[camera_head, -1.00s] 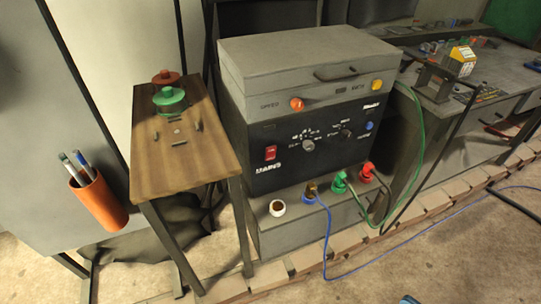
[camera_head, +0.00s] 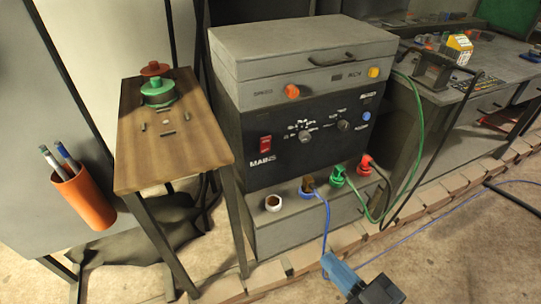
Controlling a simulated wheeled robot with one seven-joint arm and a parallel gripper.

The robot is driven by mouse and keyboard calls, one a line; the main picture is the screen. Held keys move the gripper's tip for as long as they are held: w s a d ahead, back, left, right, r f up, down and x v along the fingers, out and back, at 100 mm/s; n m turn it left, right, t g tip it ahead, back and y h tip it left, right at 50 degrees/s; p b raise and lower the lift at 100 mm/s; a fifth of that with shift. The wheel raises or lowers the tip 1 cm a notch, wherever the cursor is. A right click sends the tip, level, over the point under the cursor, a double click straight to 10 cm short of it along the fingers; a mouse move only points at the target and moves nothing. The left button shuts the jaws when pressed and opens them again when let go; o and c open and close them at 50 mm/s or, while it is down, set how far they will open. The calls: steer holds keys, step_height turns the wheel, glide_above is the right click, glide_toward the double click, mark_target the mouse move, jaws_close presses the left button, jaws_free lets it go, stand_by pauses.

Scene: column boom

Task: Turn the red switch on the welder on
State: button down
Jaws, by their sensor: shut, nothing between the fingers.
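The welder (camera_head: 225,140) is a large grey box with a black front panel. Its red switch (camera_head: 265,144) is on the left of that panel, just above the white word MAINS. I cannot tell from this view which way the switch is set. My gripper (camera_head: 330,262) shows at the bottom, with a blue end and a dark body. It is shut and empty, in front of the welder, below and to the right of the red switch and well apart from it.
A wooden table (camera_head: 196,165) with green and red spools stands left of the welder. A workbench (camera_head: 513,66) is at right.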

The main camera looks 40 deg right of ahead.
mark_target(266, 140)
steer(key=w+d+f+h+b, duration=0.1)
steer(key=w+d+f+b, duration=0.1)
steer(key=w, duration=0.5)
steer(key=w+d+f+m+t+h+b, duration=0.1)
steer(key=w+d+f+b, duration=0.1)
steer(key=w+d, duration=0.3)
steer(key=w+d+f+m+t+h+b, duration=0.1)
steer(key=w+d+f+b, duration=0.1)
steer(key=w, duration=0.7)
steer(key=shift+w+d+h, duration=0.2)
steer(key=shift+d+h, duration=0.1)
steer(key=shift+d, duration=0.4)
steer(key=shift+w, duration=0.15)
steer(key=x, duration=1.3)
steer(key=shift+w+d+r+p, duration=0.1)
steer(key=shift+w+p, duration=0.25)
steer(key=shift+p, duration=0.05)
steer(key=shift+r, duration=0.15)
